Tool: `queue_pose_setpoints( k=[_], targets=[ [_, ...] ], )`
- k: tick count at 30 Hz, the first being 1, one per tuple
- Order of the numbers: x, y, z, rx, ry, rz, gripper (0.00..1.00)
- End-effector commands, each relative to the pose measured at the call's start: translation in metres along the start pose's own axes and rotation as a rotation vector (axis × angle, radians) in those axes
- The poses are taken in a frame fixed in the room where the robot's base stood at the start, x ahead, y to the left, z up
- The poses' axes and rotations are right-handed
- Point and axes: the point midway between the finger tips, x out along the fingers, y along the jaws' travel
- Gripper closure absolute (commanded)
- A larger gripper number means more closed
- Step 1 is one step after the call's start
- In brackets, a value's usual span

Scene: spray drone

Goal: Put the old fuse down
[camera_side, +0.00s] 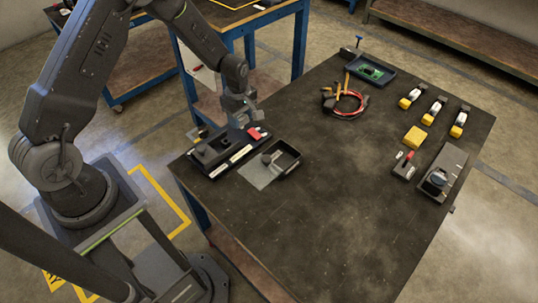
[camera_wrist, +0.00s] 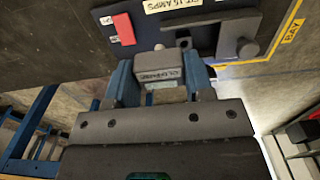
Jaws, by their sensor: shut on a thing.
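My gripper (camera_wrist: 160,80) is shut on a grey block-shaped fuse (camera_wrist: 158,71) with a pale label, held between its two blue fingers in the wrist view. In the side view my gripper (camera_side: 240,106) is above the back of a black panel (camera_side: 218,158) at the table's left end; the fuse is hard to make out there. The panel carries pale labels and a red part (camera_side: 256,133); the red part also shows in the wrist view (camera_wrist: 124,29). The wrist view shows the fuse close to the panel's edge; I cannot tell whether they touch.
A small black tray (camera_side: 288,166) and a grey plate (camera_side: 258,176) lie beside the panel. A red cable coil (camera_side: 346,112), a circuit board tray (camera_side: 371,70), yellow-and-white parts (camera_side: 433,110) and a grey device (camera_side: 444,165) stand farther right. The table's front is clear.

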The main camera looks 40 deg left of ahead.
Motion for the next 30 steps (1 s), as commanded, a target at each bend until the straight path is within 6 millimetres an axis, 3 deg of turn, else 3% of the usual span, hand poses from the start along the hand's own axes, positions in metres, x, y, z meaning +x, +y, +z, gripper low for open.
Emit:
queue_pose_setpoints(
  k=[5,18,26,30],
  targets=[
    [-0.004,0.011,0.028,0.003,0.0,-0.002,0.9],
    [0.05,0.043,0.111,0.002,0.0,-0.001,0.9],
    [0.065,0.048,0.126,-0.002,0.0,-0.002,0.9],
    [0.086,0.048,0.126,-0.002,0.0,-0.004,0.9]
  ],
)
